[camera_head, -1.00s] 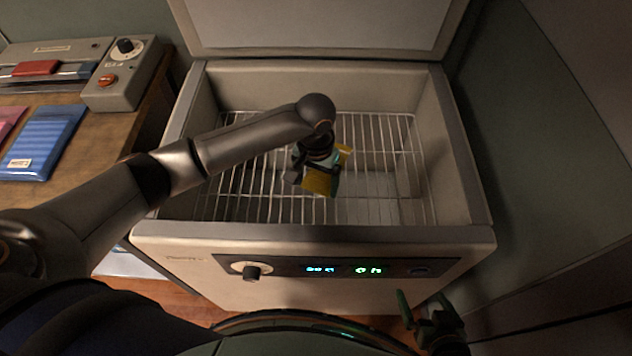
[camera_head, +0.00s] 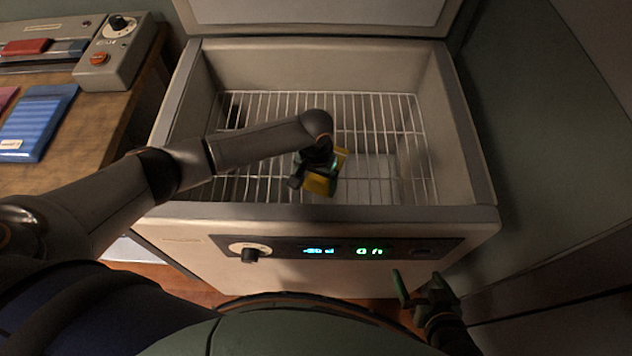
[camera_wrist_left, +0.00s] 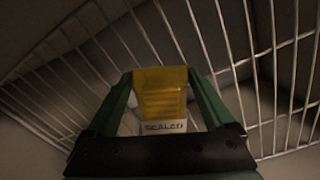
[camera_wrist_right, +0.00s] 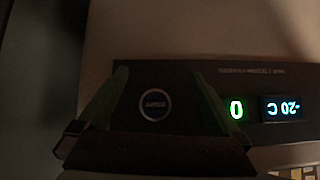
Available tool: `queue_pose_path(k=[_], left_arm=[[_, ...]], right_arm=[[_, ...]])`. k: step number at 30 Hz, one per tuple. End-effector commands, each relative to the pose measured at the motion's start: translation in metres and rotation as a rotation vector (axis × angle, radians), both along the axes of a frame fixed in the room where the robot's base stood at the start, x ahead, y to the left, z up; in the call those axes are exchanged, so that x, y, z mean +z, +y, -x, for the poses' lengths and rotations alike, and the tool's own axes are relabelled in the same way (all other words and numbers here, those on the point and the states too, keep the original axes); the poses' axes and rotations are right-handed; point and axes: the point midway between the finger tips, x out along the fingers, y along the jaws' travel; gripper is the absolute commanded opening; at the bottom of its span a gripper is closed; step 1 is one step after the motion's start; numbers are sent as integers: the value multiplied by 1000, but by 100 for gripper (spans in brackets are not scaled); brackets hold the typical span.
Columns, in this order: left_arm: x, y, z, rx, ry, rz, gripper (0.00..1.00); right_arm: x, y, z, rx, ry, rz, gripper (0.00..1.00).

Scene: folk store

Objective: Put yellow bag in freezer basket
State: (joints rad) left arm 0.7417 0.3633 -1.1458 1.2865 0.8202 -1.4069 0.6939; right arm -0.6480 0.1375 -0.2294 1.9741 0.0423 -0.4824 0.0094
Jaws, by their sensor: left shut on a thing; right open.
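The yellow bag (camera_head: 318,185) is in my left gripper (camera_head: 316,172), inside the open freezer over the wire basket (camera_head: 385,125). In the left wrist view the bag (camera_wrist_left: 162,92) sits between the two green fingers of the left gripper (camera_wrist_left: 162,85), with a white "SEALED" label at its near end. The basket wires (camera_wrist_left: 255,60) show beyond it. I cannot tell whether the bag touches the wires. My right gripper (camera_head: 415,290) is open and empty in front of the freezer's front panel; in the right wrist view its fingers (camera_wrist_right: 155,95) stand apart before a round button.
The freezer lid (camera_head: 320,15) stands open at the back. The freezer's front rim (camera_head: 400,215) lies below the left arm. A wooden table (camera_head: 90,140) at the left holds a sealing machine (camera_head: 115,50) and a blue bag (camera_head: 38,125). A dark wall is close on the right.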

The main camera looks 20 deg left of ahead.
Motion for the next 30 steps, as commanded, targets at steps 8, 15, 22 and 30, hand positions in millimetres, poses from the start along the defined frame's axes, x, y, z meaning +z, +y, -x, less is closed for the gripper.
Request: queue_pose_path(k=[8, 15, 22, 30], left_arm=[[-2, 0, 0, 0, 0, 0, 100], [4, 0, 0, 1, 0, 0, 100], [46, 0, -1, -1, -3, 2, 100], [100, 1, 0, 0, -2, 1, 100]], right_arm=[[0, 0, -1, 1, -2, 1, 100], [2, 0, -1, 1, -4, 0, 100], [13, -4, -3, -6, -15, 5, 100], [14, -12, 3, -19, -8, 17, 100]])
